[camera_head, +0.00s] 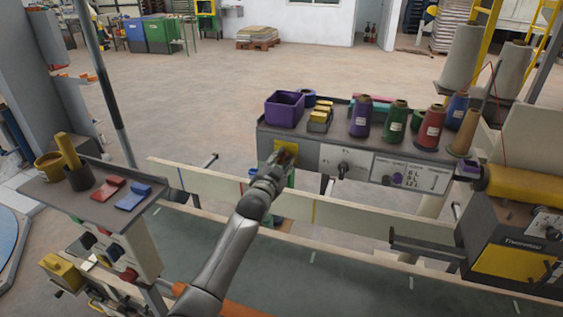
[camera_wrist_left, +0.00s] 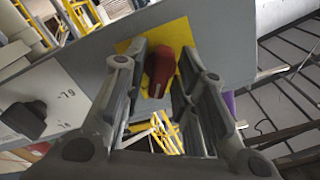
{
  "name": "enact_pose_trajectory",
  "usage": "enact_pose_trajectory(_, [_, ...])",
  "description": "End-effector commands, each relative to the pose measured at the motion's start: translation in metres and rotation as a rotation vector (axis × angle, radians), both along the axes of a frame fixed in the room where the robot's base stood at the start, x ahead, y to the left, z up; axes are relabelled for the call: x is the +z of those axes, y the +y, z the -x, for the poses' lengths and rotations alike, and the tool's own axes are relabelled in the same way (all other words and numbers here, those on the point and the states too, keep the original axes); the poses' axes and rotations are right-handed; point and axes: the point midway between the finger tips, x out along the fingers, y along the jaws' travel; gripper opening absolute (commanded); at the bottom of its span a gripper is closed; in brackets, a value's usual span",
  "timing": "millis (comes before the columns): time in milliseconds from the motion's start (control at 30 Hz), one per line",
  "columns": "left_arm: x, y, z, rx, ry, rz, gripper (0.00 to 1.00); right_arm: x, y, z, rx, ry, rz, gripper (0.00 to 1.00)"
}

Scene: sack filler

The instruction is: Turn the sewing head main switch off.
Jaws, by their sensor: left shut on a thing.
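The main switch is a red knob (camera_wrist_left: 161,72) on a yellow plate (camera_wrist_left: 172,36), set in the grey front panel of the sewing head unit. In the head view the yellow plate (camera_head: 278,146) shows at the panel's left end, partly behind my gripper. My left gripper (camera_head: 282,161) is at the switch. In the left wrist view its two fingers (camera_wrist_left: 163,80) stand on either side of the red knob and are shut on it. The knob's exact angle is hard to read. My right gripper is not in view.
A black knob (camera_head: 343,169) sits right of the switch on the same panel. Thread cones (camera_head: 395,121) and a purple bin (camera_head: 284,108) stand on the shelf above. A conveyor (camera_head: 330,255) with a pale side rail runs below. A control post (camera_head: 105,225) stands at left.

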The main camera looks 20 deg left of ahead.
Motion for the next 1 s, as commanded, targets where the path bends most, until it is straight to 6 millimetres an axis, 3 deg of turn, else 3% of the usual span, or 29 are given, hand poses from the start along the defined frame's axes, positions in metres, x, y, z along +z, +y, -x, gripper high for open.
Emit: enact_pose_trajectory(1000, [-0.0008,0.0004,0.0002,0.0,0.034,0.96,0.03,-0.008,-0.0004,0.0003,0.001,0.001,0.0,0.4])
